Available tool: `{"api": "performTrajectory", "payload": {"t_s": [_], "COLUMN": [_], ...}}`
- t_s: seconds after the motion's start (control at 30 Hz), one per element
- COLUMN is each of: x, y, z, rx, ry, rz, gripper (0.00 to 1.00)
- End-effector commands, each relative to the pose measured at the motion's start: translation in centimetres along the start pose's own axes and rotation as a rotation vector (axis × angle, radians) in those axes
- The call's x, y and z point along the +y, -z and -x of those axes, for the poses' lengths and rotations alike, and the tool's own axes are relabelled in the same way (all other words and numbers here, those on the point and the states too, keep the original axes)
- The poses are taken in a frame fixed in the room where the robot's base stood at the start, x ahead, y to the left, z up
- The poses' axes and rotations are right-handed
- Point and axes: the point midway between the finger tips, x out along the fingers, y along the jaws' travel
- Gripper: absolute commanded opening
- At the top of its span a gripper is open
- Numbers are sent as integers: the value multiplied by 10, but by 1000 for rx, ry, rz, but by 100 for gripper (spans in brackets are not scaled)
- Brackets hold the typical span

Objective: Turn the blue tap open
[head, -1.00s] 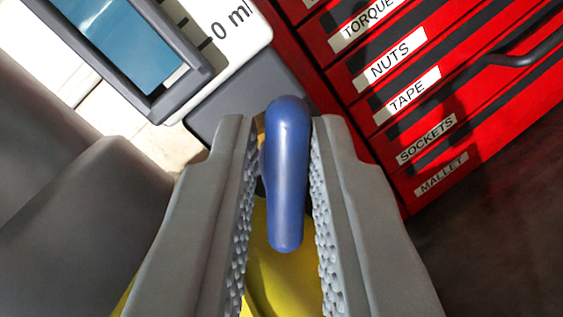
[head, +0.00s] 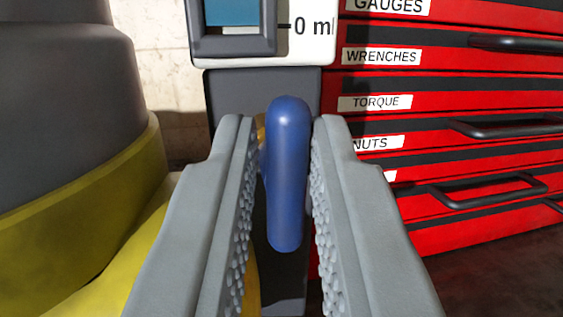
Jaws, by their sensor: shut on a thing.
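The blue tap handle (head: 287,185) stands upright in the middle of the head view, between the two grey fingers of my gripper (head: 284,190). The fingers are closed on it, with their studded inner faces on either side. The handle's base and the tap body behind it are mostly hidden by the fingers and the handle.
A white panel with a gauge window (head: 232,15) and a "0 ml" mark is above, over a dark grey block (head: 228,95). A red drawer cabinet (head: 470,100) with labels and black handles fills the right. A large grey and yellow body (head: 75,150) is close on the left.

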Motion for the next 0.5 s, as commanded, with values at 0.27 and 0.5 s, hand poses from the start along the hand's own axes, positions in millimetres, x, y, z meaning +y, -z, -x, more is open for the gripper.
{"api": "performTrajectory", "payload": {"t_s": [0.27, 0.5], "x": [0, 0], "y": [-2, -2], "z": [0, 0], "rx": [-1, -1], "ry": [3, 2], "rz": [16, 15], "gripper": [0, 19]}}
